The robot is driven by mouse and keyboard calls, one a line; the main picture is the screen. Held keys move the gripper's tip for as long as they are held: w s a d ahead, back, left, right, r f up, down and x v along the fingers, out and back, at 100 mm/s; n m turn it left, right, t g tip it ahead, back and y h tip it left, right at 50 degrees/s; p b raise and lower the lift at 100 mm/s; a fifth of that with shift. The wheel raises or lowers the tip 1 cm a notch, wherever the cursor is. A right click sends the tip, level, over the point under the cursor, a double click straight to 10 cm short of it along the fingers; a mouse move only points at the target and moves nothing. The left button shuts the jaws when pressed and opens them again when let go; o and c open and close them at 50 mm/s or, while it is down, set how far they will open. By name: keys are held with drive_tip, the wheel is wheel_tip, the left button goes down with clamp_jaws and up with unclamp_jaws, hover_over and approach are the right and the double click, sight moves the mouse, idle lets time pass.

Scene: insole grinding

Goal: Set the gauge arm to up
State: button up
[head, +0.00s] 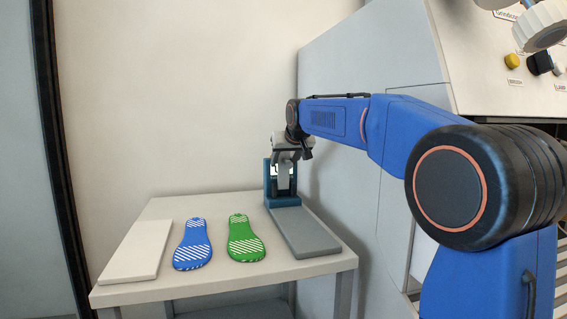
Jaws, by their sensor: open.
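The teal gauge stand (283,201) stands at the back right of the small table, with a flat grey plate (306,234) in front of it. My gripper (285,174) is open and points down at the upper part of the stand, overlapping it in the head view. The gauge arm is mostly hidden behind my gripper, so its position cannot be told. Whether my fingers touch it cannot be told either.
A blue insole (193,244) and a green insole (245,239) lie on the pale table (220,278). A white slab (135,251) lies at its left. A grey machine cabinet (350,70) with knobs rises close on the right.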

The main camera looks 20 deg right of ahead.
drive_tip(key=v, duration=1.6)
drive_tip(key=shift+s+r, duration=0.15)
drive_tip(key=shift+s, duration=0.1)
drive_tip(key=s+f+g, duration=0.1)
drive_tip(key=s+f, duration=0.5)
drive_tip(key=s, duration=0.1)
drive_tip(key=s+d+f+g, duration=0.1)
drive_tip(key=s+f, duration=0.6)
drive_tip(key=s+f+g, duration=0.1)
drive_tip(key=s+f, duration=0.6)
drive_tip(key=shift+s+d, duration=0.25)
drive_tip(key=shift+s, duration=0.1)
drive_tip(key=s+f+g, duration=0.2)
drive_tip(key=s+f, duration=1.7)
drive_tip(key=f, duration=0.2)
drive_tip(key=shift+d+f, duration=0.25)
